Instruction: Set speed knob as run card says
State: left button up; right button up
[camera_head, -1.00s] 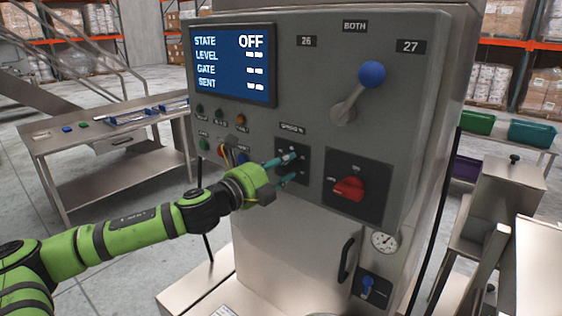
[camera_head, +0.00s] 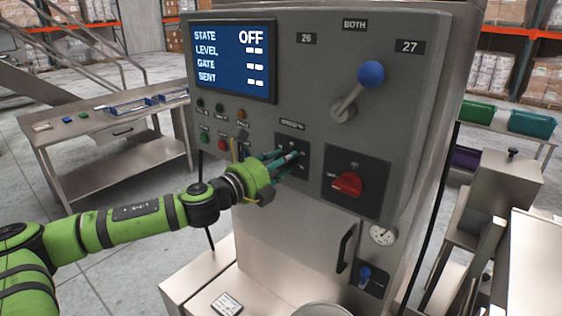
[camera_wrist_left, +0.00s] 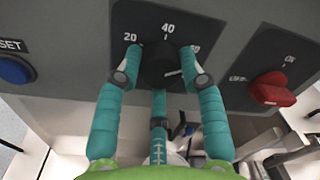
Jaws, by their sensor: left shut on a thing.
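The speed knob (camera_wrist_left: 158,70) is black and sits on a dark plate on the machine's front, with a scale showing 20 and 40 and a partly covered number at right. A pale mark shows low on the knob's right side; I cannot read its setting surely. My left gripper (camera_head: 290,158) has teal fingers shut around the knob, one on each side and one below. A small white card (camera_head: 227,304) lies on the ledge below, its text unreadable. My right gripper is out of view.
The screen (camera_head: 233,60) reads STATE OFF, with dashes for the rest. A red rotary switch (camera_head: 347,184) is right of the knob, and a blue-ball lever (camera_head: 371,75) is above it. Small lamps and buttons sit left of the knob. A steel table (camera_head: 110,135) stands at left.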

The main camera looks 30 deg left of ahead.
pick_arm(q)
jog(key=o, duration=1.1)
jog(key=shift+o, duration=0.2)
jog(key=shift+d, duration=0.1)
